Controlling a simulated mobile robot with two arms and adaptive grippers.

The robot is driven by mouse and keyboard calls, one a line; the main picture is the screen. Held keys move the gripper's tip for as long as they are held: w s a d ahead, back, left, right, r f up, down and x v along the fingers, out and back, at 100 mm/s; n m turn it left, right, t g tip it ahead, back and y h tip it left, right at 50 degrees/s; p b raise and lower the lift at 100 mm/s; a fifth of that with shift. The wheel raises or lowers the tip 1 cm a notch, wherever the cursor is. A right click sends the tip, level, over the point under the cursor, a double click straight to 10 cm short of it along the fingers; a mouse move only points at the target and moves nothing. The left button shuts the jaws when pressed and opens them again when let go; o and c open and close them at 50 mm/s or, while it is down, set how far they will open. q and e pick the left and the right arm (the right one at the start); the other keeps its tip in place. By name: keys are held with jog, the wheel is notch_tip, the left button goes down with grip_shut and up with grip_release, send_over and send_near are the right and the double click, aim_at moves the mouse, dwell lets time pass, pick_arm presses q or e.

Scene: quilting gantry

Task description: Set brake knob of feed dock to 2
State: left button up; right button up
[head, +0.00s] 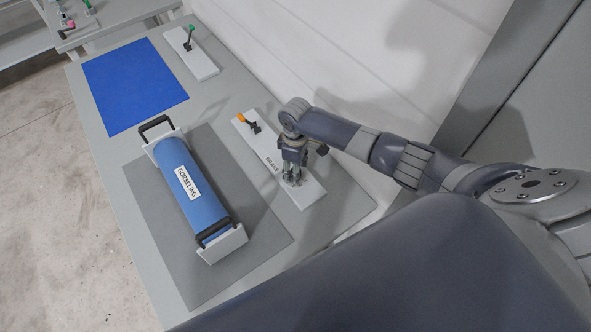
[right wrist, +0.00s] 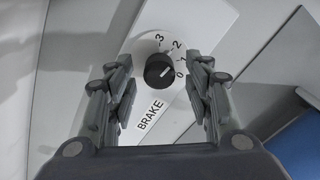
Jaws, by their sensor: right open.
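The black brake knob (right wrist: 159,70) sits on a white round dial (right wrist: 150,47) marked 0 to 3, with the word BRAKE beside it. The dial is on a white panel (head: 313,193) labelled BRAKE. My right gripper (head: 293,180) is over this panel and hides the knob in the head view. In the right wrist view its fingers (right wrist: 160,75) are open, one on each side of the knob, with gaps visible. My left gripper is out of view.
An orange-tipped lever (head: 248,122) stands on the same panel. A blue roll (head: 185,185) labelled GORSELINO lies in a cradle on a grey mat (head: 165,245). Behind are a blue sheet (head: 133,85) and a panel with a green-tipped lever (head: 189,38). A wall borders the table.

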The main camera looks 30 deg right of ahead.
notch_tip(320, 180, up, 10)
jog(key=shift+r, duration=0.25)
jog(key=shift+a+f, duration=0.1)
dwell(0.5)
